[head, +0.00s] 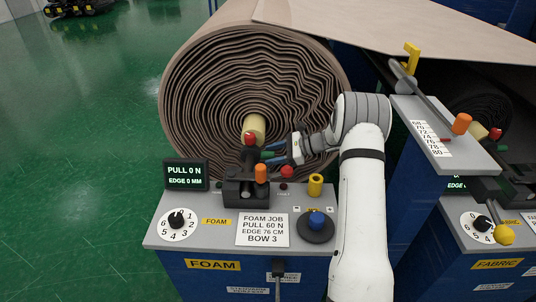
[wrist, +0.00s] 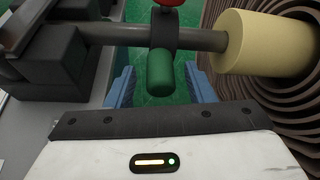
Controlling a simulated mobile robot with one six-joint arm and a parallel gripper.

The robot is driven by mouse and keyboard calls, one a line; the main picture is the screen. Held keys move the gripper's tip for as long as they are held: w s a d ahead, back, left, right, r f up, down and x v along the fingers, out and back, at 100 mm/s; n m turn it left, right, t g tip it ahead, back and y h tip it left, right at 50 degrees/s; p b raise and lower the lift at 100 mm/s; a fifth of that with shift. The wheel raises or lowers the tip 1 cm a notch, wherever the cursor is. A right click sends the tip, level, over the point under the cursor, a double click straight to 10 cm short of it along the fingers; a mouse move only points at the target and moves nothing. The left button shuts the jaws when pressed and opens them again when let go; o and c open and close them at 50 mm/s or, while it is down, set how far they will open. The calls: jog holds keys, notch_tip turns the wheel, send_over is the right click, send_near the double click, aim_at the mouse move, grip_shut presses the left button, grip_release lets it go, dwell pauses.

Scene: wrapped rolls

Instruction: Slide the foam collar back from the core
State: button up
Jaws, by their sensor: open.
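The foam collar (wrist: 163,28) is a dark ring on a grey shaft (wrist: 200,40), with a red knob above and a green grip (wrist: 160,72) below in the wrist view. The pale yellow core (wrist: 262,42) is at the shaft's right end, with a short bare stretch of shaft between it and the collar. In the head view the core (head: 255,128) sticks out of the brown roll (head: 215,95). My gripper (head: 277,152) is open beside the collar. In the wrist view its blue fingers (wrist: 162,88) stand either side of the green grip; contact cannot be told.
The foam console (head: 185,230) below carries an orange-topped lever (head: 261,174), a yellow post (head: 315,185), a blue button (head: 317,219) and a dial (head: 177,218). The display (head: 186,174) reads pull 0 N, edge 0 mm. The fabric station (head: 490,240) stands right.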

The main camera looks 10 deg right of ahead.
jog(key=v, duration=0.7)
jog(key=shift+d+b, duration=0.4)
jog(key=shift+s+r, duration=0.1)
